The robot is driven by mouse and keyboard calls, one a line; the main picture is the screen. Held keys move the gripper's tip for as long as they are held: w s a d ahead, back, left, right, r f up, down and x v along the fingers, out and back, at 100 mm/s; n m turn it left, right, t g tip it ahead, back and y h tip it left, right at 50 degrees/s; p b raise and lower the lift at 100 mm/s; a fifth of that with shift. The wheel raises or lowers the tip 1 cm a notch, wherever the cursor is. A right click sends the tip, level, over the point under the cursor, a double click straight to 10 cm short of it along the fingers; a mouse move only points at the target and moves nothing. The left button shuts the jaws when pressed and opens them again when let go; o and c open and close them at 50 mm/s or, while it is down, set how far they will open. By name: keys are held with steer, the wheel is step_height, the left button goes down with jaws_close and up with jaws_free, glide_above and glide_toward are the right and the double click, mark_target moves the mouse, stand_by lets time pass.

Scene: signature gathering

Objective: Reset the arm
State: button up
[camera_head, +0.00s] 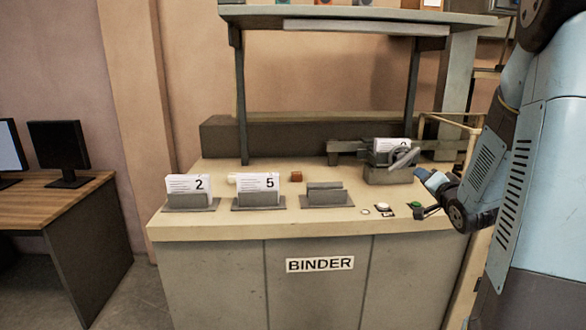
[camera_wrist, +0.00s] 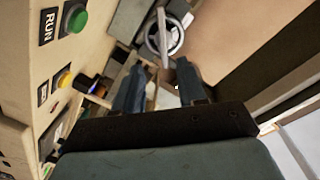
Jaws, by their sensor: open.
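My arm comes down the right side of the head view. My gripper (camera_wrist: 161,82) shows in the wrist view with its two blue-grey fingers apart and nothing between them. In the head view its end is near the right edge of the binder counter (camera_head: 260,226), beside the binding machine (camera_head: 388,172) and the buttons. A white card with a partly hidden number (camera_head: 392,145) stands in the machine. In the wrist view a metal ring-shaped wheel (camera_wrist: 165,38) lies beyond the fingertips.
A green button (camera_wrist: 76,18) labelled RUN and a yellow button (camera_wrist: 64,79) are close to the gripper. Cards 2 (camera_head: 190,185) and 5 (camera_head: 258,183) stand in holders; a third holder (camera_head: 326,196) is empty. A shelf (camera_head: 350,17) overhangs the counter.

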steer(key=s+a+r+n+g, duration=0.1)
steer(key=s+a+n+g, duration=0.2)
steer(key=s+a, duration=0.3)
steer(key=s+a+r+n+g, duration=0.2)
steer(key=s+a, duration=0.4)
steer(key=s, duration=0.7)
steer(key=s+a+r+n+g, duration=0.2)
steer(key=s+a+n+g, duration=0.2)
steer(key=s, duration=0.6)
steer(key=a+g, duration=0.2)
steer(key=a, duration=0.1)
steer(key=shift+r+g+y, duration=0.25)
steer(key=shift+g+y, duration=0.05)
